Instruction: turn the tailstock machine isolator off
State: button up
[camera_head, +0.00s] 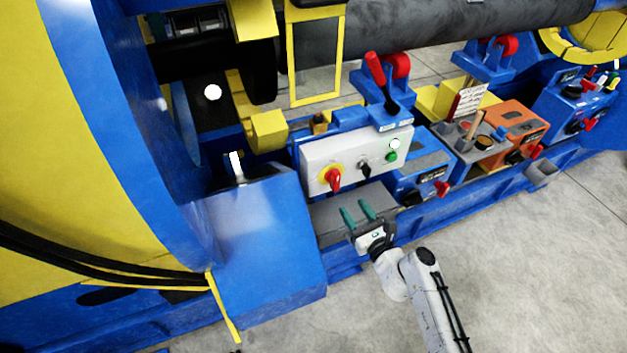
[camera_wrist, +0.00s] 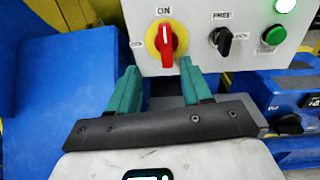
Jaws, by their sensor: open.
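The isolator is a red rotary handle on a yellow disc (camera_head: 331,179), at the left of a light grey control panel (camera_head: 374,155). In the wrist view the red handle (camera_wrist: 166,47) stands upright, under a label reading ON. A smaller label at its left is too blurred to read. My gripper (camera_head: 356,209) is open and empty, with green fingers. It is below the panel, just under the isolator. In the wrist view my fingertips (camera_wrist: 158,66) spread to either side below the handle, and I see no clear contact.
A blue box-shaped housing (camera_head: 262,240) stands close on the left. Blue (camera_head: 421,170) and orange (camera_head: 519,125) units with red handles line the right. Concrete floor is open in front.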

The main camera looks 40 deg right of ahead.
aim_at(337, 181)
jog(key=shift+m+h, duration=0.5)
jog(key=shift+m, duration=0.2)
jog(key=x, duration=1.1)
jog(key=shift+w+d+f, duration=0.1)
jog(key=shift+d+f, duration=0.15)
jog(key=shift+f, duration=0.05)
grip_shut()
